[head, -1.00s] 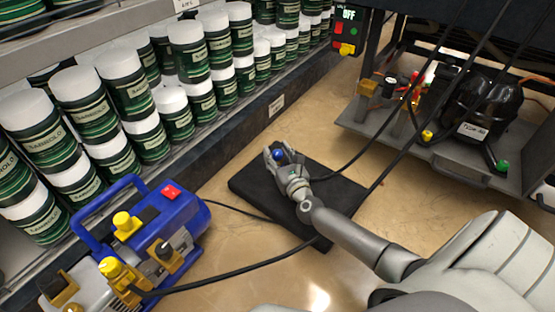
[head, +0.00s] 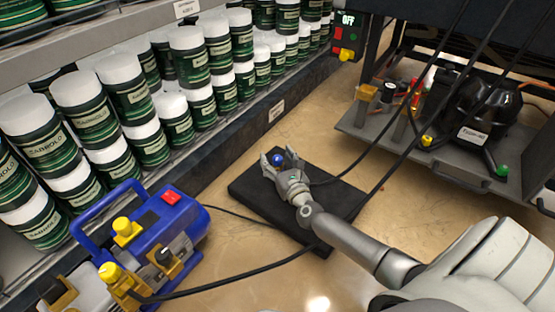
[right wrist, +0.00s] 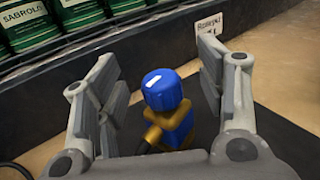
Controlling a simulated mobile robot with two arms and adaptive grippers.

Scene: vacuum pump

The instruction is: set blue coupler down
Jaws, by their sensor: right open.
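The blue coupler (head: 278,159) has a blue cap and a brass body. It is on the black mat (head: 250,188), near the mat's far edge. My right gripper (head: 279,156) is open around it. In the right wrist view the coupler (right wrist: 163,95) stands roughly upright between the two spread fingers, with a visible gap on each side. The coupler's lowest part is hidden by the gripper's palm. My left gripper is not in view.
A blue vacuum pump (head: 150,235) with yellow caps stands at the lower left. Shelves of green cans (head: 130,85) run along the left. A cart with a black compressor (head: 485,105) stands at the upper right. Black hoses cross the floor and mat.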

